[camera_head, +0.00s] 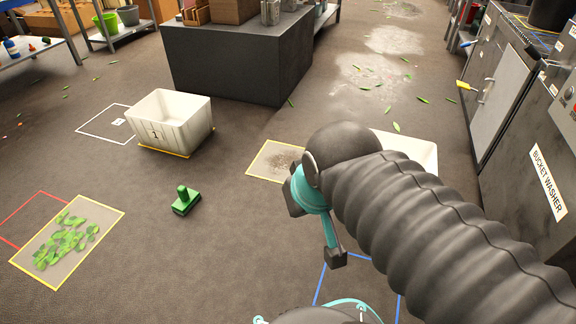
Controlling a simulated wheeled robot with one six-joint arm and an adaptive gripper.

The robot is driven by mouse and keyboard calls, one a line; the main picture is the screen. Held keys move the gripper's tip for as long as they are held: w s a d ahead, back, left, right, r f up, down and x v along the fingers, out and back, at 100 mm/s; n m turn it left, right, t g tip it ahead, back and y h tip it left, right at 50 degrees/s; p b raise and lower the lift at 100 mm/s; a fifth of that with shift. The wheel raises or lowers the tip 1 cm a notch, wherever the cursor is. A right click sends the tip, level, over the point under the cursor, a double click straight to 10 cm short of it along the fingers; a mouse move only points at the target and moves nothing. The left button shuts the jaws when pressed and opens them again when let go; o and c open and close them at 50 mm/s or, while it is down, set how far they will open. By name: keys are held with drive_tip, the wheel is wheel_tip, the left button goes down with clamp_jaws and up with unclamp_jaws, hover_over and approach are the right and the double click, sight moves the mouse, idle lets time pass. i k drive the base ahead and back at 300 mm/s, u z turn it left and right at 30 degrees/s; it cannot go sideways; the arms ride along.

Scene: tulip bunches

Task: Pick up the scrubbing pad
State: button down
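The scrubbing pad (186,201) is a green block with an upright knobbed handle. It sits on the brown floor at centre left, between the white tub and the mat with green leaves. My dark ribbed arm crosses the right half of the view. The teal and dark parts of my gripper (322,226) show at the arm's far end, to the right of the pad and well apart from it. Part of the gripper is hidden behind the arm, and I cannot tell whether its fingers are open. Nothing held shows.
A white tub (178,122) stands behind the pad. A yellow-edged mat with leaves (37,262) lies at left, and a dirt-covered mat (262,163) at centre. A dark counter (225,62) stands behind. Grey machines (505,100) line the right. Floor around the pad is clear.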

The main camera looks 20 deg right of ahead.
sight(188, 197)
drive_tip(key=u, duration=0.3)
drive_tip(key=k, duration=0.35)
drive_tip(key=u, duration=0.3)
drive_tip(key=i, duration=1.45)
drive_tip(key=z, duration=0.7)
